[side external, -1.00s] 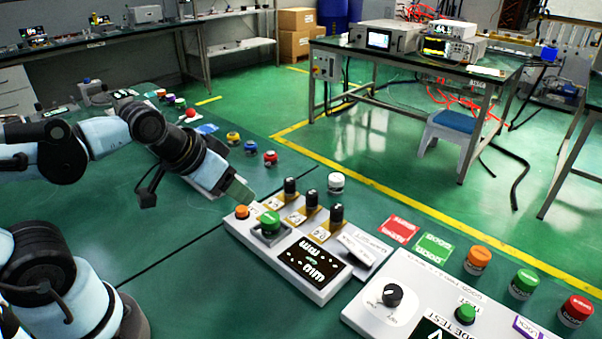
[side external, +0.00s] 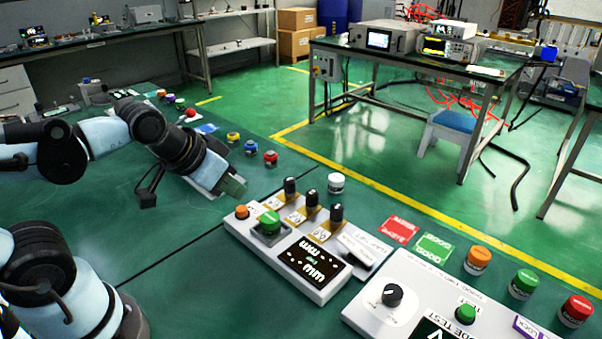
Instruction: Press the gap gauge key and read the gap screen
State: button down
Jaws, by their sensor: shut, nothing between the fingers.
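The gauge box (side external: 325,288) is a white unit on the green bench, right of my arm. It carries a green key (side external: 269,222), a small orange button (side external: 242,211) and a dark screen (side external: 312,260). The screen shows large white characters ending in "mm", with smaller green text between them; I cannot read a value. My gripper (side external: 236,187) is shut and empty. It hangs up and left of the orange button and green key, apart from both in the picture.
Three black knobs (side external: 311,200) stand along the box's back edge, with a white cap (side external: 336,183) behind. A second white box (side external: 425,310) with a knob and green button stands at the right. Red (side external: 398,230) and green (side external: 434,248) labels lie behind it. Several coloured caps (side external: 251,147) stand beyond my gripper.

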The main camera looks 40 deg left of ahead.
dwell(0.9)
jog(key=r+n+t+y, duration=0.1)
jog(key=n+t+y, duration=0.1)
jog(key=n, duration=0.9)
send_over(238, 210)
jog(key=shift+r, duration=0.15)
jog(key=shift+f, duration=0.2)
jog(key=shift+f, duration=4.2)
jog(key=shift+f, duration=0.2)
jog(key=shift+f, duration=0.25)
jog(key=shift+r, duration=0.15)
jog(key=shift+r, duration=0.3)
